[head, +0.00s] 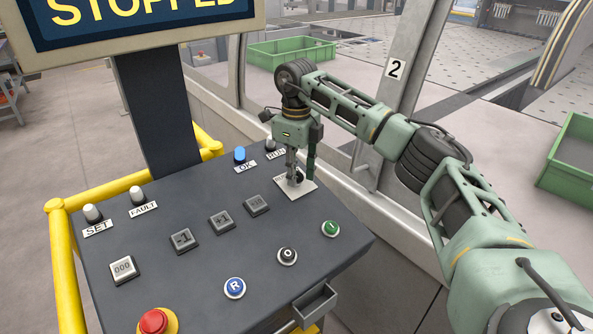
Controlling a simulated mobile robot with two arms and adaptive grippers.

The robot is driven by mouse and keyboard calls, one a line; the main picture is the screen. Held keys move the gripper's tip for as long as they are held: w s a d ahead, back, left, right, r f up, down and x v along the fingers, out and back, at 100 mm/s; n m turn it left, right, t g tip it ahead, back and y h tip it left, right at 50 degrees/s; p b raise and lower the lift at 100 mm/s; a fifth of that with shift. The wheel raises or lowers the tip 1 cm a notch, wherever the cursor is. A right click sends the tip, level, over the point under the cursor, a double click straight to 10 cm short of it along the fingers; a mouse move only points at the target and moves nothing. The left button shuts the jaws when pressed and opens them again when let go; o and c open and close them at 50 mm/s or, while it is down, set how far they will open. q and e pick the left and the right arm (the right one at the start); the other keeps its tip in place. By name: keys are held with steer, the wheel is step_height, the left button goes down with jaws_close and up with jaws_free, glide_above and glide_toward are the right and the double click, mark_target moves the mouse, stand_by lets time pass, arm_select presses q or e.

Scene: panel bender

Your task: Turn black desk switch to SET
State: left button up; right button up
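The black desk switch (299,178) sits on a pale label plate (303,190) at the back right of the dark control desk (190,278). My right gripper (300,177) points down over it, with its two fingers at the knob. The fingers and wrist hide most of the knob and much of the plate's lettering, so the switch's position cannot be read. I cannot tell whether the fingers grip the knob or stand apart beside it. My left gripper is not in view.
The desk also holds SET (92,213), FAULT (137,195), OK (239,154) and RUN (270,145) lamps, several push buttons and a red emergency stop (153,321). A screen reading STOPPED (140,22) stands behind. A yellow rail (62,260) borders the left; a window post (396,85) rises behind my arm.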

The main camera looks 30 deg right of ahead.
jaws_close()
steer(key=shift+m, duration=0.3)
steer(key=m, duration=0.2)
steer(key=shift+r+m+y+p, duration=0.1)
steer(key=shift+m+y+p, duration=0.2)
steer(key=shift+y+p, duration=0.1)
steer(key=m, duration=0.3)
steer(key=shift+d+m+y, duration=0.1)
steer(key=shift+m+y, duration=0.2)
steer(key=shift+y, duration=0.1)
steer(key=m+t, duration=0.1)
steer(key=m, duration=0.3)
steer(key=shift+w+r+m+y+p, duration=0.1)
steer(key=shift+m+y+p, duration=0.2)
steer(key=shift+y, duration=0.1)
steer(key=shift+m, duration=0.3)
steer(key=shift+c, duration=0.4)
jaws_free()
steer(key=shift+o, duration=0.4)
